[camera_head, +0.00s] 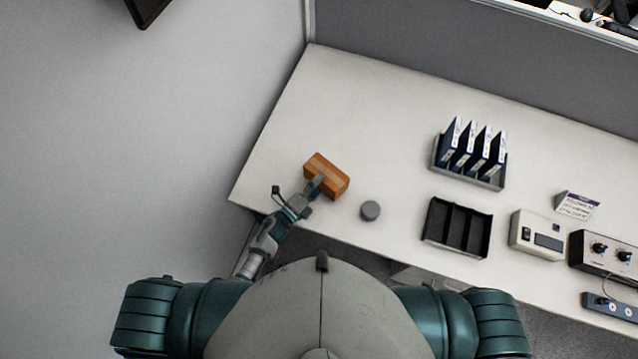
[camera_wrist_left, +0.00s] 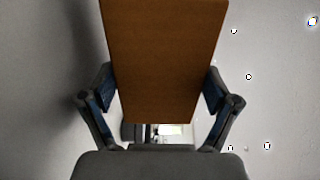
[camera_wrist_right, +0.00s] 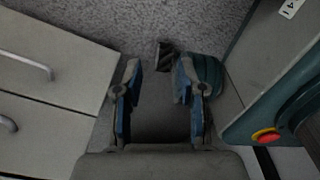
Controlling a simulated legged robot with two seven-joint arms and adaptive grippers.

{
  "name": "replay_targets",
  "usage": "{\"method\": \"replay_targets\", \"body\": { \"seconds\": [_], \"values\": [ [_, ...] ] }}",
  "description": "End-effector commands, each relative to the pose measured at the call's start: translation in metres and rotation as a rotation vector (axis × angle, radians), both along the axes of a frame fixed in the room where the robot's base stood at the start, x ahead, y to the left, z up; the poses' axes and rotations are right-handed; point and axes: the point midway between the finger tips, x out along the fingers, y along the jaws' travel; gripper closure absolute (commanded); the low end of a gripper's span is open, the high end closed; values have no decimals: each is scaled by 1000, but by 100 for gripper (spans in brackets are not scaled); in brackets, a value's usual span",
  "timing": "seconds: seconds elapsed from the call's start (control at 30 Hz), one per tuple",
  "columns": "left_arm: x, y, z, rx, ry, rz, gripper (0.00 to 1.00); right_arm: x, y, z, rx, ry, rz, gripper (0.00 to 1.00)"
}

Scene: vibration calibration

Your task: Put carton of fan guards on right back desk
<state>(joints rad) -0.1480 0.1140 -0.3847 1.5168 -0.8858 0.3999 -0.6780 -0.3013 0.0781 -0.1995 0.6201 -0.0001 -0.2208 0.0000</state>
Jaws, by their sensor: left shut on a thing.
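The carton of fan guards is a brown box with a lighter tape strip (camera_head: 334,181), near the left end of the desk (camera_head: 300,120). My left gripper (camera_head: 314,186) is shut on it; in the left wrist view both blue finger pads press the sides of the carton (camera_wrist_left: 163,60). I cannot tell whether the carton touches the desk top. My right gripper (camera_wrist_right: 160,95) is open and empty, low beside drawer fronts, and is hidden in the head view.
A grey cylinder (camera_head: 370,211) stands right of the carton. Farther right are a rack of blue binders (camera_head: 470,155), a black divided tray (camera_head: 457,228), a white device (camera_head: 537,234), a small sign (camera_head: 577,205) and a knobbed box (camera_head: 606,254). The back left desk is clear.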

Motion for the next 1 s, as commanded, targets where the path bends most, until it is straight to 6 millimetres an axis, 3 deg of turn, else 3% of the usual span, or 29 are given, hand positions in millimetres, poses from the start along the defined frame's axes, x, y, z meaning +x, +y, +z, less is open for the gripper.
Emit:
{"method": "replay_targets", "body": {
  "seconds": [1.0],
  "values": [
    [-1, 0, -12, 2, 1, 0, 68, 24, 3, -1, 0, -12, -2, 60]
  ]
}}
